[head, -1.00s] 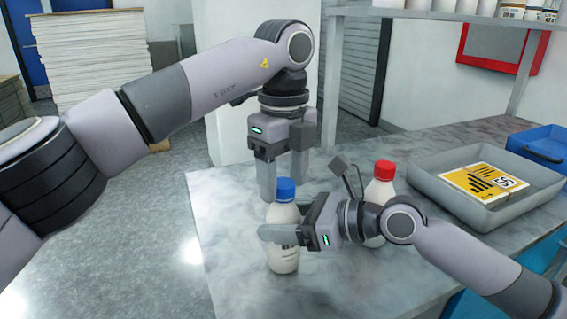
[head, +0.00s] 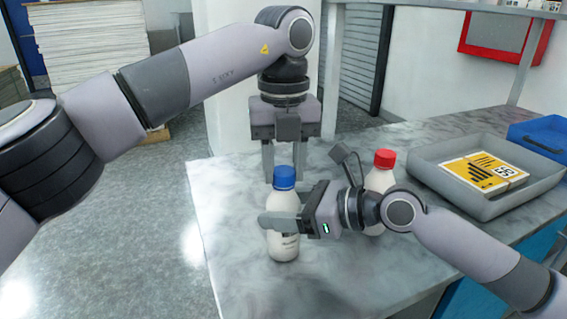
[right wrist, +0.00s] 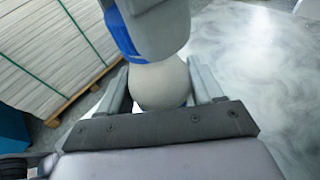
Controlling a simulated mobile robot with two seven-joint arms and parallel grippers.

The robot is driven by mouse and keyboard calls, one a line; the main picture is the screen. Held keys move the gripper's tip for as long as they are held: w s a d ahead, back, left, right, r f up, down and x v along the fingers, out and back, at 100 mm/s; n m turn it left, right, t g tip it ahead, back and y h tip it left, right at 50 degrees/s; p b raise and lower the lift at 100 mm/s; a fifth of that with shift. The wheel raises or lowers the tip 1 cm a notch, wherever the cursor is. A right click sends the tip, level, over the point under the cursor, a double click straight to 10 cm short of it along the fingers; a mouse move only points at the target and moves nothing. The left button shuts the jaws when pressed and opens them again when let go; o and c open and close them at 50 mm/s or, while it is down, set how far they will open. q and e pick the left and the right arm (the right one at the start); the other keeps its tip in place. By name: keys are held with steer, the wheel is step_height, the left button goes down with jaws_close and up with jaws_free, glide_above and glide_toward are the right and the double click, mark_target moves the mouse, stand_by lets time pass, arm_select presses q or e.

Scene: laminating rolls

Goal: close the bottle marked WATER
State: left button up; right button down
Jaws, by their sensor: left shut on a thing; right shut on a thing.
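A white bottle with a blue cap (head: 284,247) stands upright on the grey marbled table. Its label is partly covered and I cannot read it. My right gripper (head: 277,220) is shut on the bottle's body from the right. In the right wrist view the white bottle (right wrist: 160,86) lies between the two fingers. My left gripper (head: 284,176) points down from above and is shut on the blue cap (head: 285,177), which sits at the bottle's mouth. Whether the cap is fully seated cannot be told. A second white bottle with a red cap (head: 380,180) stands behind my right wrist.
A grey tray (head: 432,178) with a yellow-and-white printed pack (head: 484,170) lies on the right of the table, beside a blue bin (head: 545,140). The table (head: 235,210) is bare left of the bottle, up to its left edge.

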arm_select(q)
steer(key=m, duration=0.6)
steer(key=shift+m, duration=0.3)
arm_select(e)
steer(key=shift+f, duration=0.1)
arm_select(q)
steer(key=m, duration=0.4)
steer(key=shift+m, duration=0.3)
steer(key=m, duration=1.2)
steer(key=o, duration=1.2)
steer(key=shift+o, duration=0.2)
steer(key=shift+r, duration=3.7)
